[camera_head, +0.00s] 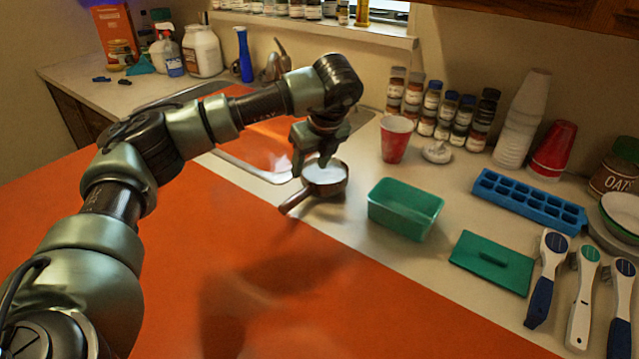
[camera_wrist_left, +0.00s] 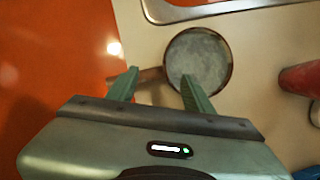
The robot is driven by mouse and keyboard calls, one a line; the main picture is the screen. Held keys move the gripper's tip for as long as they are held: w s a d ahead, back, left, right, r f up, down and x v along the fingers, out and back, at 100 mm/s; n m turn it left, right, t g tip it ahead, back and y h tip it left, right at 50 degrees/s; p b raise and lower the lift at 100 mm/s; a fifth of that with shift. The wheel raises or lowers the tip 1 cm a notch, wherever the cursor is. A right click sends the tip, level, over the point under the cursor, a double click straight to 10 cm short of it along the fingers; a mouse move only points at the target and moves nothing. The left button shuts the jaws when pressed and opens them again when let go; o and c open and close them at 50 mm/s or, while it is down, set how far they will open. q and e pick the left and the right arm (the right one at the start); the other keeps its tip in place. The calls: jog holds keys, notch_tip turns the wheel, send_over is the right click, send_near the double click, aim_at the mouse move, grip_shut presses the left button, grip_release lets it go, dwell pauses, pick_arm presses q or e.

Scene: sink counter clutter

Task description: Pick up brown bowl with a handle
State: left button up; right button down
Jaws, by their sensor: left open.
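The brown bowl with a handle (camera_head: 336,184) stands on the counter beside the sink in the head view, its inside pale grey. Its handle (camera_head: 295,203) points to the lower left, towards the orange surface. My left gripper (camera_head: 311,172) is above the bowl's left side with its fingers pointing down. In the left wrist view the bowl (camera_wrist_left: 199,62) lies beyond the open fingers (camera_wrist_left: 160,88), and its handle (camera_wrist_left: 150,76) shows between them. The right finger overlaps the bowl's near rim in the picture; I cannot tell whether they touch. My right gripper is not in view.
A green container (camera_head: 405,222) stands to the right of the bowl, with its green lid (camera_head: 480,268) farther right. A red cup (camera_head: 396,139) is behind. A blue ice tray (camera_head: 530,202) and several utensils lie to the right. The sink (camera_head: 235,172) is to the left.

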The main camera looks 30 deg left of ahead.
aim_at(307, 186)
pick_arm(q)
jog(key=x, duration=0.2)
jog(key=p+x, duration=0.2)
jog(key=x, duration=0.1)
jog(key=shift+w+a+f, duration=0.1)
jog(key=shift+w+f, duration=0.2)
jog(key=shift+w, duration=0.1)
jog(key=shift+a+f, duration=0.15)
jog(key=shift+f, duration=0.3)
grip_shut()
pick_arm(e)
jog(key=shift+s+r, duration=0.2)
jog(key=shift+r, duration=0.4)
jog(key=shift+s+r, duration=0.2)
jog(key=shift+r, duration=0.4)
pick_arm(q)
jog(key=shift+s+f, duration=0.1)
